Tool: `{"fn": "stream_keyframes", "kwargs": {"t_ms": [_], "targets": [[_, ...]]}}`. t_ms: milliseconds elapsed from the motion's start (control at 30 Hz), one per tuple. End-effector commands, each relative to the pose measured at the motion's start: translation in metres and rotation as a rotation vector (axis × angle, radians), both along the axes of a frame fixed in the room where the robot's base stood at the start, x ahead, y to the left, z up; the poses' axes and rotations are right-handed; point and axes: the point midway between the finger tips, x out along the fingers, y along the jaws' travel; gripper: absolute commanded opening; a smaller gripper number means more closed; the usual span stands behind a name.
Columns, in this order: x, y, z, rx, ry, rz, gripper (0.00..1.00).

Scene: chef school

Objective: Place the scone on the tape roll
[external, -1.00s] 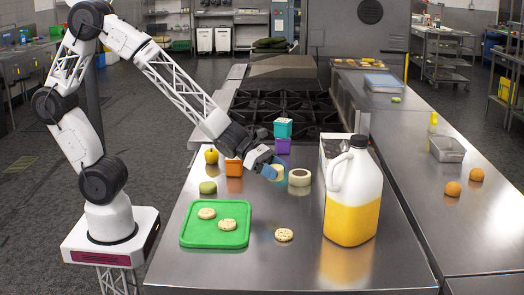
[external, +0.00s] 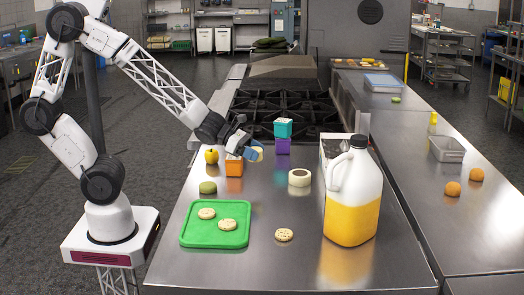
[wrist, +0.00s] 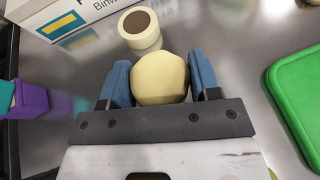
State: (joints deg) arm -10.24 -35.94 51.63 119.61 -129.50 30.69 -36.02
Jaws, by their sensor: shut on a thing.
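A pale yellow, rounded scone (wrist: 160,82) is between the blue fingers of my gripper (wrist: 161,72) in the wrist view. It also shows at the fingertips in the external view (external: 260,153), partly hidden by them. My gripper (external: 254,150) is shut on it and holds it above the table, beside and above the orange box. The tape roll (external: 299,177) lies flat on the steel table, to the right of and below the gripper in the external view. In the wrist view the tape roll (wrist: 140,28) is just beyond the scone, its hole visible.
An orange box (external: 234,168), a yellow apple (external: 211,156) and stacked teal and purple boxes (external: 283,146) stand nearby. A large juice jug (external: 352,200) and a white box (external: 327,150) are right of the tape roll. A green tray (external: 190,235) holds cookies in front.

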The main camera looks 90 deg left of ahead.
Motion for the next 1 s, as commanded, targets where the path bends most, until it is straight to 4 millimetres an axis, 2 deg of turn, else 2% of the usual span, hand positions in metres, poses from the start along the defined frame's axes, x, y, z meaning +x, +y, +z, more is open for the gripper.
{"fn": "stream_keyframes", "kwargs": {"t_ms": [467, 667, 1000], "targets": [[0.005, 0.000, 0.000, 0.000, 0.000, 0.000, 0.34], [0.024, 0.001, -0.002, 0.001, 0.001, 0.000, 0.34], [0.069, 0.004, -0.007, 0.000, 0.001, 0.000, 0.34]]}}
